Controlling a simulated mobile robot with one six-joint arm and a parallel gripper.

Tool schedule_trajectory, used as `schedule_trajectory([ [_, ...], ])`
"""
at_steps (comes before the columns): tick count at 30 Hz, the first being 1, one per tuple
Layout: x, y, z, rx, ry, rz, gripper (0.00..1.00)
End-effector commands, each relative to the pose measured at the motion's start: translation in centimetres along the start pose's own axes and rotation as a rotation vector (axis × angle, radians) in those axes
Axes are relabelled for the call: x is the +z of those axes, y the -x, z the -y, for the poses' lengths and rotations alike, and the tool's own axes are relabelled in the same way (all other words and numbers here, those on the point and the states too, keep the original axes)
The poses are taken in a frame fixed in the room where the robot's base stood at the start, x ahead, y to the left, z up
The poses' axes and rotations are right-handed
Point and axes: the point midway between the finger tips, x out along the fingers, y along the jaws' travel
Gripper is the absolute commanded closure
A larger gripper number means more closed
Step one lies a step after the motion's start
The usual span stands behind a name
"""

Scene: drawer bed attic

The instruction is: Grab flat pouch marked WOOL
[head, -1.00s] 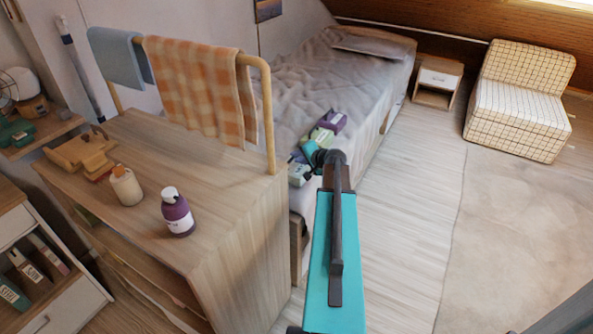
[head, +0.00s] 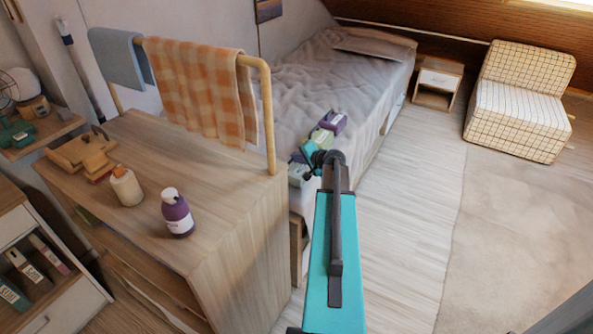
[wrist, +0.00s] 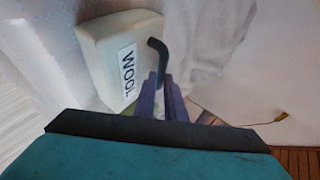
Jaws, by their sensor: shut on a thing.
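The pale flat pouch marked WOOL (wrist: 118,62) fills the upper left of the wrist view, tilted, its white label facing me. My gripper (wrist: 164,82) is at the pouch's right edge, its two narrow fingers close together and shut on it. A dark curved piece shows just above the fingertips; I cannot tell exactly where the fingers grip.
A wooden shelf unit (head: 235,215) with a towel rail stands left of my arm, bearing a purple bottle (head: 177,214).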

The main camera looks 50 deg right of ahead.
Motion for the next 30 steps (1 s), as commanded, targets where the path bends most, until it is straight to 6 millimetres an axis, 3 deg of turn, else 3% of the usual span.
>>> schedule_trajectory([
  [11,-0.2,0.4,0.6,0.000,0.000,-0.001,1.00],
  [20,-0.9,2.0,3.2,-0.001,0.002,-0.002,1.00],
  [30,-0.6,7.8,-0.1,0.001,-0.003,-0.004,1.00],
])
